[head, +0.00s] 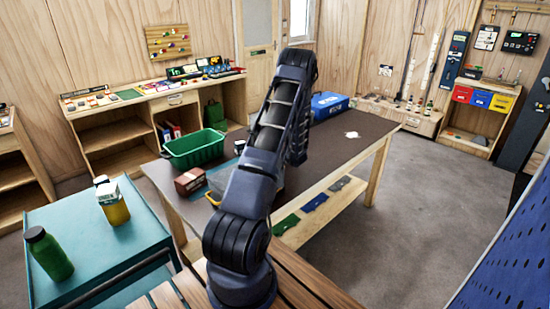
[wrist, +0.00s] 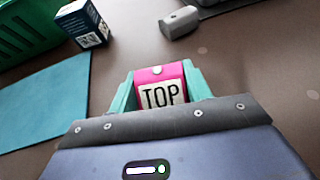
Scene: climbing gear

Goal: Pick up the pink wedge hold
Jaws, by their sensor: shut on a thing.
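The pink wedge hold (wrist: 160,73) is in the wrist view, with a white label reading "TOP" on its face. My gripper (wrist: 161,88) has its teal fingers on either side of it, shut on it. The hold's lower end is hidden by my gripper's body. I cannot tell whether it touches the brown tabletop (wrist: 235,75) or is raised off it. In the head view my own arm hides both my gripper and the hold.
In the wrist view, a teal flat sheet (wrist: 45,108) lies left, with a small dark box (wrist: 82,23) and green crate (wrist: 25,25) beyond. A grey object (wrist: 180,22) lies ahead. In the head view, a blue case (head: 329,105) stands at the table's far end.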

